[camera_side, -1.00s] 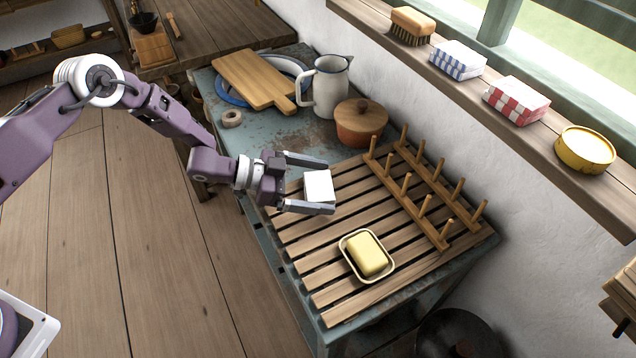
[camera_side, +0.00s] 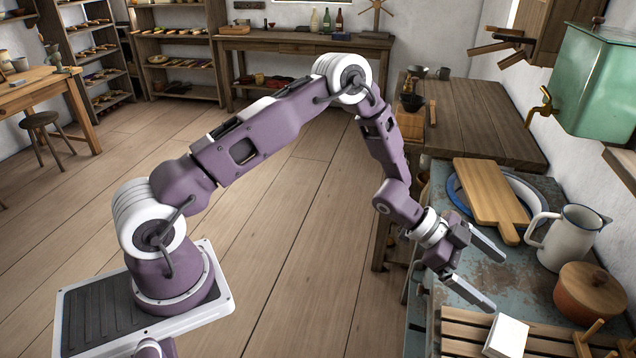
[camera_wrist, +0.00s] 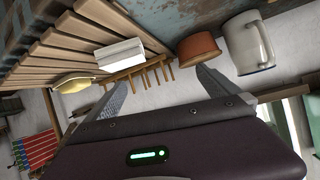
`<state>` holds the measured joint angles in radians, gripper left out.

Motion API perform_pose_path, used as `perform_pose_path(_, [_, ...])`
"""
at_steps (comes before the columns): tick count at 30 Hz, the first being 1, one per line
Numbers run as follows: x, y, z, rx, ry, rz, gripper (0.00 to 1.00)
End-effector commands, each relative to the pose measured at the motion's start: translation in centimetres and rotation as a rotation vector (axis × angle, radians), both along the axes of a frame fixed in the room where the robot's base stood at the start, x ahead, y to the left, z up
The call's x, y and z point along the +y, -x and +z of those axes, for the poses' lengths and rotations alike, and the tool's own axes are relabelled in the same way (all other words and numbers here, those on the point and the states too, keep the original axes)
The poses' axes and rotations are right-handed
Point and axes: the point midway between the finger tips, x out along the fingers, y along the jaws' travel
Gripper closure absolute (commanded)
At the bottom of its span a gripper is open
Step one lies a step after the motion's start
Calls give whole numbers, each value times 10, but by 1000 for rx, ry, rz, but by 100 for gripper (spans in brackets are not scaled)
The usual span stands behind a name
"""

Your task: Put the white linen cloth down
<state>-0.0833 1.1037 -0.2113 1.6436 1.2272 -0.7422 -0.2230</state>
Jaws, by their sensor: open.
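The white linen cloth (camera_side: 507,337), a folded white block, lies on the wooden slatted rack (camera_side: 462,328) near the bottom edge of the side view. In the wrist view the cloth (camera_wrist: 120,53) rests on the slats (camera_wrist: 75,32), apart from both fingers. My gripper (camera_side: 494,280) is open and empty, with its fingers spread, on the cutting-board side of the cloth. The wrist view also shows the two open fingers (camera_wrist: 161,79) with a clear gap between them.
A wooden cutting board (camera_side: 491,198) lies over a blue-rimmed plate. A white enamel jug (camera_side: 568,238) and a lidded terracotta pot (camera_side: 588,293) stand right of my gripper. The rack's pegs (camera_wrist: 140,75) and a yellow butter dish (camera_wrist: 76,83) show near the cloth.

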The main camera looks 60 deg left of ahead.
Motion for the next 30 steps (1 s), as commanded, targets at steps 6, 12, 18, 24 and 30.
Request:
perform_pose_path(6, [100, -8, 152, -31, -328, 445, 0])
perform_pose_path(12, [185, 135, 256, 162, -413, 891, 0])
perform_pose_path(18, [186, 302, 257, 467, -287, 1054, 0])
perform_pose_path(24, [169, 360, 243, 599, -218, 1041, 0])
perform_pose_path(30, [168, 361, 243, 603, -217, 1041, 0])
